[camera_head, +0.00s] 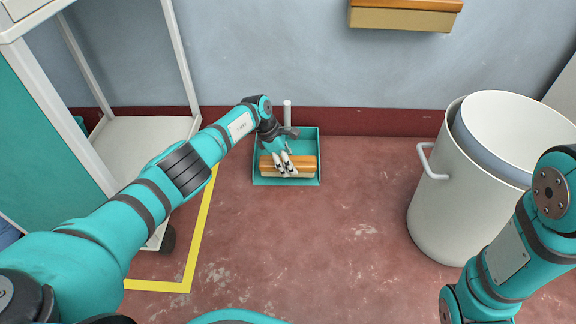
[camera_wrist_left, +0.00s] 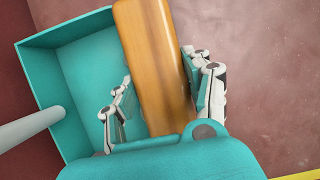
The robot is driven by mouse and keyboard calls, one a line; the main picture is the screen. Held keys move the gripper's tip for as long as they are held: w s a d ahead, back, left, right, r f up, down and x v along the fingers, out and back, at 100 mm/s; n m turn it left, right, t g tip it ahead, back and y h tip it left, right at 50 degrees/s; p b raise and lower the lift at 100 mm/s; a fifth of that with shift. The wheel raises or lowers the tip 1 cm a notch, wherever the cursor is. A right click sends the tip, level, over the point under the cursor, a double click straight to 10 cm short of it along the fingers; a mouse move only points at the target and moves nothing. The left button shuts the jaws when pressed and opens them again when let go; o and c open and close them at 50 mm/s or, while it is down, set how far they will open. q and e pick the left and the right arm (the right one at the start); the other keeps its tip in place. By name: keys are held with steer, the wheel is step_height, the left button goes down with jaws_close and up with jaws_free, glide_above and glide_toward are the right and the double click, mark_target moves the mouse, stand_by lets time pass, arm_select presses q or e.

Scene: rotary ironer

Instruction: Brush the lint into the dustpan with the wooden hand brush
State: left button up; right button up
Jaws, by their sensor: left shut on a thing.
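The teal dustpan (camera_head: 316,145) lies on the red floor against the wall, its pale handle (camera_head: 287,113) standing up at the back. My left gripper (camera_head: 285,168) is shut on the wooden hand brush (camera_head: 303,163), which is over the front part of the pan. In the left wrist view the fingers of my left gripper (camera_wrist_left: 163,95) are on either side of the brush's wooden back (camera_wrist_left: 152,62). The dustpan (camera_wrist_left: 75,60) shows behind it. I see no lint clearly; the brush and gripper hide part of the pan. My right arm shows at the lower right, but its gripper is out of view.
A large pale bin (camera_head: 440,205) with a side handle stands at the right. A white-framed cart (camera_head: 150,135) stands at the left, beside a yellow floor line (camera_head: 199,235). A wood-topped ledge (camera_head: 403,15) is on the wall. The middle floor is clear.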

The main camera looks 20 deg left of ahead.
arm_select(q)
steer(key=shift+w+a+r, duration=0.1)
steer(key=shift+w+r, duration=0.15)
steer(key=shift+r, duration=0.45)
steer(key=shift+w+a+r, duration=0.1)
steer(key=shift+w+r, duration=0.2)
steer(key=shift+r, duration=0.35)
steer(key=shift+w+a+r, duration=0.1)
steer(key=shift+w+r, duration=0.15)
steer(key=shift+r, duration=0.45)
steer(key=shift+s, duration=0.1)
